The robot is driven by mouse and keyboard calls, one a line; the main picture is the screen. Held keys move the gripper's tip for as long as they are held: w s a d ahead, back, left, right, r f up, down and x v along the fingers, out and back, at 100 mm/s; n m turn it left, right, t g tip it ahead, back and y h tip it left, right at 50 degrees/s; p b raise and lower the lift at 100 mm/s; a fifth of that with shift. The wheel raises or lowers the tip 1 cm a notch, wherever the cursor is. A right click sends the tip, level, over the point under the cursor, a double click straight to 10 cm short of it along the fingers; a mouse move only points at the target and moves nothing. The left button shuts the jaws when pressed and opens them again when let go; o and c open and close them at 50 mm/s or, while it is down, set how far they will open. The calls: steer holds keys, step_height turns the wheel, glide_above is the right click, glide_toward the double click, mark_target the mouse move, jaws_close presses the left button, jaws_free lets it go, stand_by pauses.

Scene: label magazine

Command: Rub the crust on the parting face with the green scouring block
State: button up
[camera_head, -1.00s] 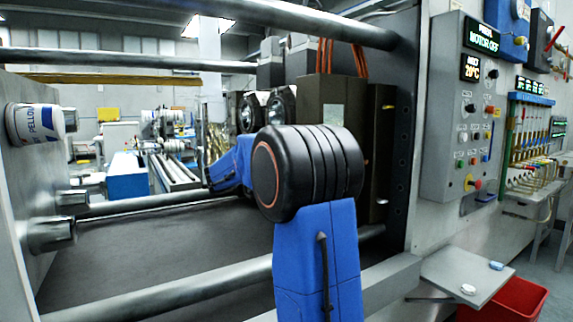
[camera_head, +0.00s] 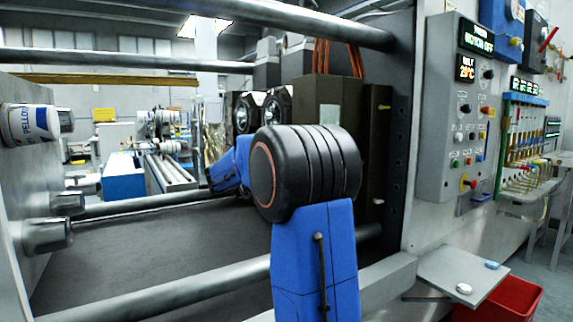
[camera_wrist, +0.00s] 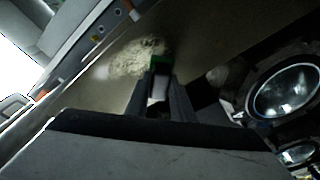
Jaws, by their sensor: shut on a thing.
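In the wrist view, my gripper (camera_wrist: 160,92) is shut on the green scouring block (camera_wrist: 161,62), whose green end shows just past the fingertips, with a pale part between the fingers. The crust (camera_wrist: 136,57) is a pale, rough patch on the dark brown parting face (camera_wrist: 205,42). The block overlaps the crust's right edge in this view; I cannot tell whether it touches. In the head view my own blue arm hides the gripper, the block and the crust.
Two round, shiny glass-like fittings (camera_wrist: 283,91) lie right of the gripper in the wrist view. In the head view, thick steel tie bars (camera_head: 150,293) cross the machine opening. A control panel (camera_head: 462,110), a small grey shelf (camera_head: 450,280) and a red bin (camera_head: 515,298) stand right.

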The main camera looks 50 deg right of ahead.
steer(key=shift+s+a+r, duration=0.8)
steer(key=shift+s+a, duration=0.05)
steer(key=shift+s, duration=2.7)
steer(key=shift+w+d, duration=0.3)
steer(key=shift+w, duration=0.95)
steer(key=shift+w+d, duration=0.35)
steer(key=shift+w, duration=0.85)
steer(key=shift+w+d, duration=0.3)
steer(key=shift+w, duration=0.95)
steer(key=shift+s+a+r, duration=0.1)
steer(key=shift+r, duration=0.65)
steer(key=shift+s+a+r, duration=0.75)
steer(key=shift+s+r, duration=0.05)
steer(key=shift+s, duration=2.8)
steer(key=shift+w+d, duration=0.25)
steer(key=shift+w, duration=1)
steer(key=shift+w+d, duration=0.25)
steer(key=shift+w, duration=0.95)
steer(key=shift+w+d, duration=0.25)
steer(key=shift+w, duration=1)
steer(key=shift+a, duration=0.1)
